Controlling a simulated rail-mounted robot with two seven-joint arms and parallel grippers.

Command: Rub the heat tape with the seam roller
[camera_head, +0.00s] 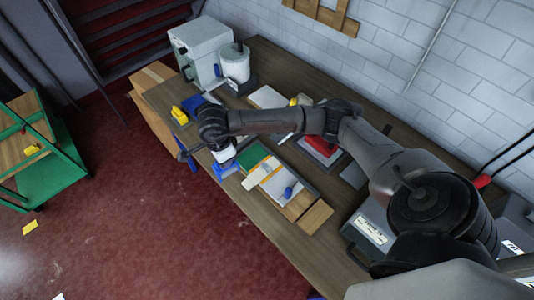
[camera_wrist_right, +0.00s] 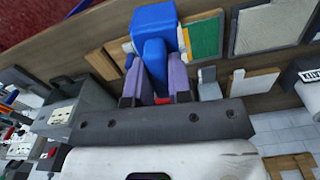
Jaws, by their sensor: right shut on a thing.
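My right gripper (camera_wrist_right: 156,78) is shut on a blue tool (camera_wrist_right: 153,28), which I take to be the seam roller. Its blocky blue head sticks out past the fingers. In the head view my right arm reaches in from the right, and the blue tool (camera_head: 226,170) shows below the wrist near the bench's front edge. It is beside a board with a green panel (camera_head: 250,156) and an orange edge; the green panel also shows in the wrist view (camera_wrist_right: 205,38). A pale strip (camera_head: 257,177) lies across this board; I cannot tell whether it is the heat tape. My left gripper is out of view.
The wooden bench (camera_head: 262,215) runs along a white brick wall. A white machine (camera_head: 200,52) and a white roll (camera_head: 235,65) stand at its far end. A yellow item (camera_head: 179,115) and a red block (camera_head: 320,148) lie on it. A green cart (camera_head: 55,170) stands left.

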